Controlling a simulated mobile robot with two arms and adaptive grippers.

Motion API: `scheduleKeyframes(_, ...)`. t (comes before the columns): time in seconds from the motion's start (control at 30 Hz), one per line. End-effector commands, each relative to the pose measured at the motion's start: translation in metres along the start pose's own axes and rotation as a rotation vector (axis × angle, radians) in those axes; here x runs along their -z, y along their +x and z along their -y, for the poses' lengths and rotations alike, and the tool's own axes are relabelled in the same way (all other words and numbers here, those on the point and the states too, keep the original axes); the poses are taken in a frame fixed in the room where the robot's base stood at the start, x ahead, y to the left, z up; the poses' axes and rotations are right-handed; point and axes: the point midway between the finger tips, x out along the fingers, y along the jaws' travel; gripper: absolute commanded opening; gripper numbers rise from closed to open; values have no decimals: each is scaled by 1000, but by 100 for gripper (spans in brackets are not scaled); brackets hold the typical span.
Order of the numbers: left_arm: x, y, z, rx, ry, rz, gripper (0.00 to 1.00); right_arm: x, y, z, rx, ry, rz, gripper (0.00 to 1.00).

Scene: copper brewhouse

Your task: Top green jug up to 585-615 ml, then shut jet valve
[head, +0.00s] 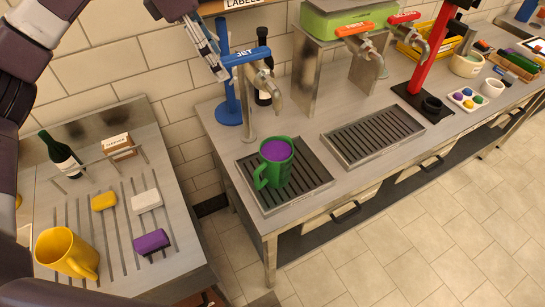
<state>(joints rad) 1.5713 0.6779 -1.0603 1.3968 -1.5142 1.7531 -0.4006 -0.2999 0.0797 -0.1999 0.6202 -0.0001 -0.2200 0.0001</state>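The green jug (264,175) stands upright on the left drip tray (311,192), below the jet tap's spout (274,98). Purple liquid (276,150) shows in it, close to the rim. I see no scale readable on the jug and no clear stream from the spout. The jet valve has a blue handle (247,56) marked JET. My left gripper (220,72) points down beside the left end of this handle; I cannot tell whether it touches it or how far its fingers are apart. My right gripper is not in view.
The left counter holds a yellow jug (66,254), a green bottle (60,154) and several small blocks.

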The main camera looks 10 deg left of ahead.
Motion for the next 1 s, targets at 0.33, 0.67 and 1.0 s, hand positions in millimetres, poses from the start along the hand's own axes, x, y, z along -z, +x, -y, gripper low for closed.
scheduleKeyframes(0.33,-1,-9,0,-1,-1,0,65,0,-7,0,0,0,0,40)
scheduleKeyframes(0.67,-1,-49,0,-1,0,0,65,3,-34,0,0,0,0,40)
scheduleKeyframes(1.0,0,-70,0,1,0,-1,65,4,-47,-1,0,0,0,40)
